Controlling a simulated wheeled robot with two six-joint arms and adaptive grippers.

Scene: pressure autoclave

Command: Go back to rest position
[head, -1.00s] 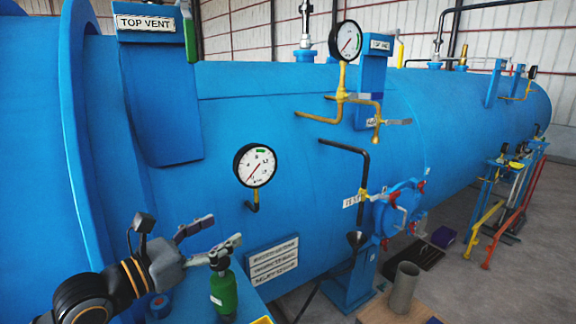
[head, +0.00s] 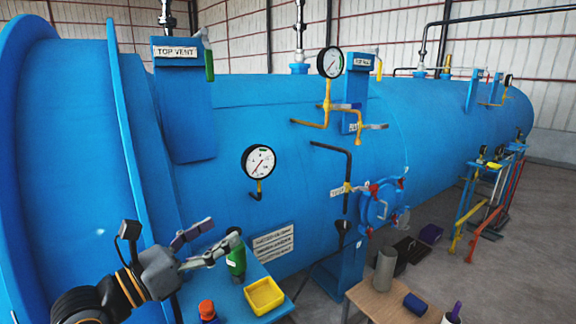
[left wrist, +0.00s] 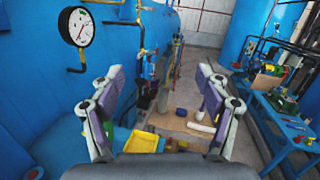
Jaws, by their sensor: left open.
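My left gripper (head: 212,246) is open and empty at the lower left of the head view, in front of the blue autoclave (head: 300,130). In the left wrist view its two fingers (left wrist: 160,105) stand wide apart with nothing between them. My right gripper is not in view.
Gauges (head: 258,161) and pipes stick out from the autoclave. Open floor lies at the right.

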